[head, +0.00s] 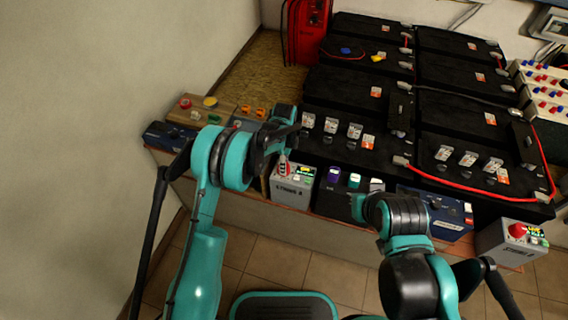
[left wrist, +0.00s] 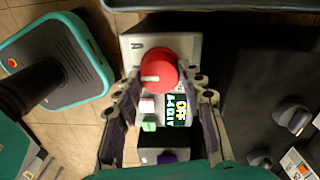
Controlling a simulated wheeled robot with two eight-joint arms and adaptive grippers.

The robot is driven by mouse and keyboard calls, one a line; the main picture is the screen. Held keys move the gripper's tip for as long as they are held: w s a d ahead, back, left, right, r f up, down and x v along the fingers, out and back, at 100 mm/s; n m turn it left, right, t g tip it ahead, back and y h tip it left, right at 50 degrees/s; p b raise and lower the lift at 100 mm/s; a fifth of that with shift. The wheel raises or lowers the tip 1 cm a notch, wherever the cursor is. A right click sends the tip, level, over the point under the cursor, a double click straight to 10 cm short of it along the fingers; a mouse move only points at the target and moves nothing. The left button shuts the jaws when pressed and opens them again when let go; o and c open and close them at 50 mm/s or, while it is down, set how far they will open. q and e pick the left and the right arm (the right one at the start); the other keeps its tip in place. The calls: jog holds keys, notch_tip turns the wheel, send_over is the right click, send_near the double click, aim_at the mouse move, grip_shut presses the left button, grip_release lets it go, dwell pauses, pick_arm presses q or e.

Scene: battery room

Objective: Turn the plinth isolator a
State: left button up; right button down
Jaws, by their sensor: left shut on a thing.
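The plinth isolator a (head: 292,192) is a pale grey box marked STRING A, at the front edge of the low wooden plinth. Its red round knob (left wrist: 158,70) with a pale mark shows between my left fingers in the left wrist view.
A similar grey box with a red knob (head: 516,231) stands at the far right. Black batteries (head: 350,95) with red cables fill the area behind. Small coloured-top units (head: 335,195) stand right of the isolator. A wooden button board (head: 203,110) lies at left.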

pick_arm(q)
jog(key=o, duration=1.2)
jog(key=shift+c, duration=0.2)
notch_tip(320, 180, up, 12)
jog(key=shift+w, duration=0.15)
